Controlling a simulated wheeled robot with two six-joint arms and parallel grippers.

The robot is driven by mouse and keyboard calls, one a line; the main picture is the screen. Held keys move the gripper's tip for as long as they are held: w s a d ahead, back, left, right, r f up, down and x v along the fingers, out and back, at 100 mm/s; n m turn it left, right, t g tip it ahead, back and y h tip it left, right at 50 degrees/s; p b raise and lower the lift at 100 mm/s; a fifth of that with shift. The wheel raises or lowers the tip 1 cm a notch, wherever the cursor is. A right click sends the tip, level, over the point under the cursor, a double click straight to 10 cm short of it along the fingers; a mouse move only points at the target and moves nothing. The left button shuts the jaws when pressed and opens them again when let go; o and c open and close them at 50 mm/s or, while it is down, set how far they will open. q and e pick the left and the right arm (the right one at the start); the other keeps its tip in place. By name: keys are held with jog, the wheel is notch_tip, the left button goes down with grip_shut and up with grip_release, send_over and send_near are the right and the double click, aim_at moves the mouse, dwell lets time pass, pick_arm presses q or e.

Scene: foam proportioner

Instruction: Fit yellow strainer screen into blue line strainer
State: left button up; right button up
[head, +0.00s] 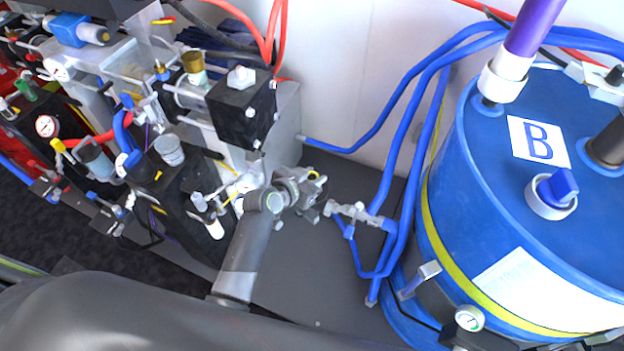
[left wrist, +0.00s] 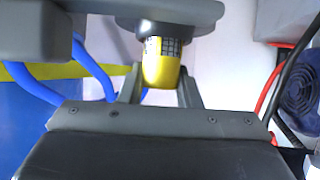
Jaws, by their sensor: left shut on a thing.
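My left gripper (head: 312,188) is shut on the yellow strainer screen (left wrist: 160,70), in mid-picture in the head view. In the left wrist view the screen sits between the two fingers, with a smooth yellow end and a band of dark mesh. A dark grey round part covers its other end; I cannot tell what that part is. Only a small patch of yellow shows at the gripper in the head view. A blue angled fitting (head: 128,148) on the left equipment may be the blue line strainer; I cannot tell for sure. My right gripper is not in view.
A large blue drum (head: 450,180) marked B stands at the right. Blue hoses (head: 408,130) run along the wall to a small metal valve fitting (head: 358,214) right of my gripper. Crowded valves, gauges and black blocks (head: 240,115) fill the left. Bare grey deck lies below the gripper.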

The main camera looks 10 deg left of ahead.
pick_arm(q)
jog(key=shift+f, duration=0.5)
jog(key=shift+f+b, duration=0.35)
jog(key=o, duration=1)
jog(key=shift+r, duration=0.1)
jog(key=shift+c, duration=0.2)
jog(key=shift+r, duration=0.1)
jog(key=shift+r+p, duration=0.3)
jog(key=shift+p, duration=0.15)
jog(key=v, duration=1.2)
